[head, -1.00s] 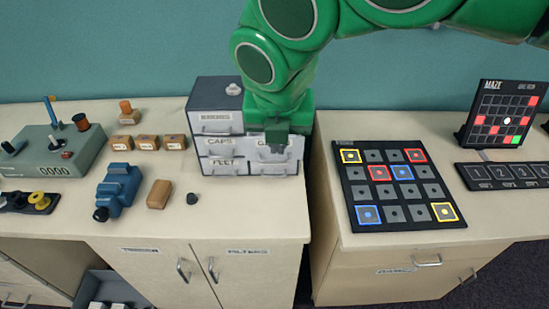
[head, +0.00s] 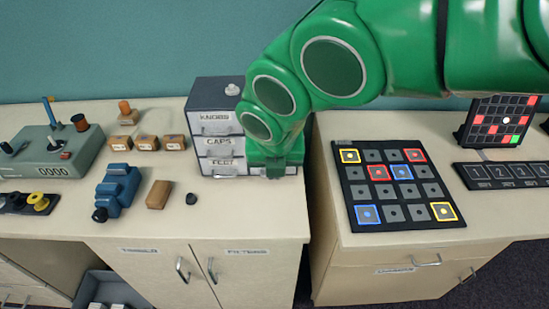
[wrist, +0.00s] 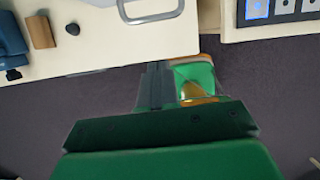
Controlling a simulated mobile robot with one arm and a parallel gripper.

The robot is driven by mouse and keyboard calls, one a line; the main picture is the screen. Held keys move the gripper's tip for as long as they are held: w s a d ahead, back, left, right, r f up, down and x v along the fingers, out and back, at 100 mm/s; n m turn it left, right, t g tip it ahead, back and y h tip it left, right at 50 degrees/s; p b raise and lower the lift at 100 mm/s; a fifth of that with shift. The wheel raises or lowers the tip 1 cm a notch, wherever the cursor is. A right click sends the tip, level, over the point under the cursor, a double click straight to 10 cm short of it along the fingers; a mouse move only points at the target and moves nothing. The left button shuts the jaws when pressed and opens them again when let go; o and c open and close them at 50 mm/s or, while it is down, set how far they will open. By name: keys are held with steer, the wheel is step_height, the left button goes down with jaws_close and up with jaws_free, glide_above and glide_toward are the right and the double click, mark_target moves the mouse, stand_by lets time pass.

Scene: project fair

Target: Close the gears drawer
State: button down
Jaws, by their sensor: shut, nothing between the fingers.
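A small grey drawer cabinet (head: 217,90) stands on the left counter. Its left drawers are labelled KNOBS, CAPS and FEET and look flush. The right side of its front is behind my arm, so the gears drawer's label and how far it stands out are hidden in the head view. A silver handle (wrist: 150,12) on a pale surface shows at the top of the wrist view; I cannot tell which drawer it belongs to. My gripper (head: 274,172) is low in front of the cabinet's right side. Its fingers (wrist: 157,85) are shut and empty in the wrist view.
A black tile board (head: 350,222) lies on the right counter, past a gap. The counter just before the cabinet is clear.

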steer(key=w, duration=0.1)
steer(key=w+f, duration=0.1)
steer(key=w, duration=0.2)
steer(key=shift+f, duration=0.35)
stand_by(0.3)
